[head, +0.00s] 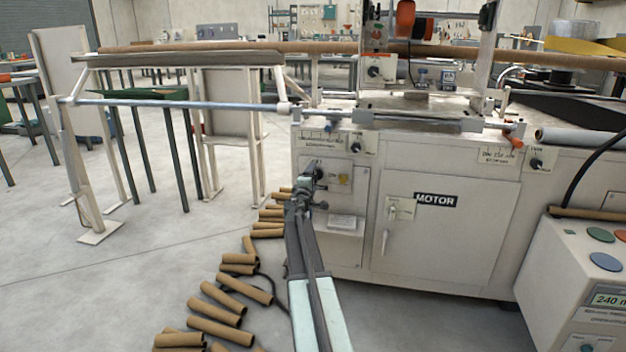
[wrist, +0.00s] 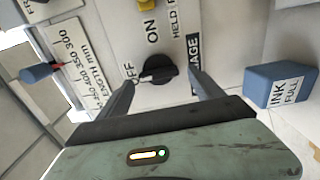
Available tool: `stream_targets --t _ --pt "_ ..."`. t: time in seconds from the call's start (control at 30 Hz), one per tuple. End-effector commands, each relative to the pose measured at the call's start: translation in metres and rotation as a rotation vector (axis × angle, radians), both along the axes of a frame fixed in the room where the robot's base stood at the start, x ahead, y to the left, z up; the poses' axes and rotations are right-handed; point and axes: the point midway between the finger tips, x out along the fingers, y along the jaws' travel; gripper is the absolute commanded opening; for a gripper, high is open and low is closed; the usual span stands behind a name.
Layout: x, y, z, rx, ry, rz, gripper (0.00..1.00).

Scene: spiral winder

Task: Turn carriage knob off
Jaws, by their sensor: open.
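The carriage knob (wrist: 158,70) is black and sits on a pale panel in the wrist view. Lettering around it includes "ON" above and a partly hidden "OFF" to its left; a partly hidden "…IAGE" plate is at the right. A white mark shows at the knob's left end, on the side of the "OFF" lettering. My gripper (wrist: 160,82) is open, one finger on each side of the knob; I cannot tell whether either touches it. In the head view my gripper (head: 306,186) is at the left panel of the machine, and I cannot clearly make out the knob there.
A length scale plate (wrist: 78,65) with a slider and a blue "INK FULL" box (wrist: 280,84) flank the knob. The motor door (head: 450,235) is to the right. Several cardboard tubes (head: 222,300) lie on the floor.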

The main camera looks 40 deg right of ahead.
Motion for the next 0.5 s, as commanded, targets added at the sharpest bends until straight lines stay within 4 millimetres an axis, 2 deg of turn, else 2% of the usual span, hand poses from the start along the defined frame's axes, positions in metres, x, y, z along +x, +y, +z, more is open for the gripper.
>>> stream_targets --t 0.17,0.5 --pt "-0.007 0.011 0.0 0.0 0.0 0.0 0.76" --pt "-0.038 0.064 0.0 0.0 0.0 0.003 0.76"
